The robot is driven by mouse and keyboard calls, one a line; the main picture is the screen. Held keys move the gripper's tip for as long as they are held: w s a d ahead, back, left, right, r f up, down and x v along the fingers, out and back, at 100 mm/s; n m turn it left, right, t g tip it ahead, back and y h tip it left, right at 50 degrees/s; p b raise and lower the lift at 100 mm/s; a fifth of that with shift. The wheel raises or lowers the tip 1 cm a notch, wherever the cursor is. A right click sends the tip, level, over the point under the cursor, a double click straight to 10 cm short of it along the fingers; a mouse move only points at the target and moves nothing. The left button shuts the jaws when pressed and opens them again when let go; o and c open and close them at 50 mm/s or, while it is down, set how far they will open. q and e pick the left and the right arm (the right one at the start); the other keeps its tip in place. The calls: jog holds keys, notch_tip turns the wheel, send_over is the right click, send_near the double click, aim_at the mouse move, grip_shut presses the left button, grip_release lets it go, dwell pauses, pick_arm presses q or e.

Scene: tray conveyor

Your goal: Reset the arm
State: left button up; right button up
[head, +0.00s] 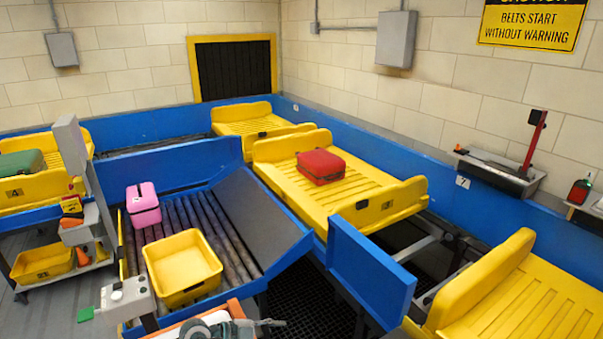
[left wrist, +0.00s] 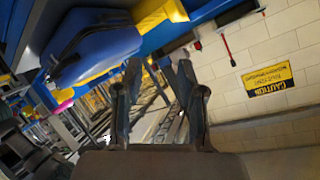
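My left gripper (left wrist: 159,66) shows in the left wrist view. Its two dark fingers stand apart with nothing between them, so it is open and empty. The wrist picture is strongly tilted and looks past the fingers to the conveyor and the wall. In the head view, grey and orange parts at the bottom edge seem to be my left arm and gripper, cut off by the frame. No right gripper shows in either view.
A yellow tub (head: 183,265) and pink suitcase (head: 143,205) are on the roller chute (head: 190,222). A red suitcase (head: 321,166) lies in a yellow tray (head: 285,185). A blue panel (head: 370,270) stands at right. A grey cart (head: 75,130) stands left. A caution sign (left wrist: 268,78) is on the wall.

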pick_arm(q)
notch_tip(320, 180, up, 9)
jog(key=s+n+t+h, duration=0.2)
jog(key=n+t+h, duration=0.3)
jog(key=t, duration=0.6)
jog(key=s+a+f+n+y, duration=0.2)
jog(key=a+f+n+y, duration=0.6)
jog(key=y, duration=0.2)
jog(key=s+a+f+n+y, duration=0.3)
jog(key=a+f+n+y, duration=0.5)
jog(key=y, duration=0.1)
jog(key=s+d+f+m+g+h, duration=0.1)
jog(key=s+f+g, duration=0.6)
jog(key=s, duration=0.5)
jog(key=s+d+f+m+g, duration=0.1)
jog(key=s+f+g, duration=0.4)
jog(key=s+f, duration=0.5)
jog(key=s+f+g, duration=0.1)
jog(key=s+f, duration=0.1)
jog(key=f, duration=1.2)
jog(key=s+f, duration=0.3)
jog(key=f, duration=1.1)
jog(key=s+a+f+g+b, duration=0.1)
jog(key=s+a+f, duration=0.2)
jog(key=s+f, duration=1.1)
jog(key=shift+s+f+m+g, duration=0.25)
jog(key=shift+s+m+g, duration=0.05)
jog(key=shift+s, duration=0.85)
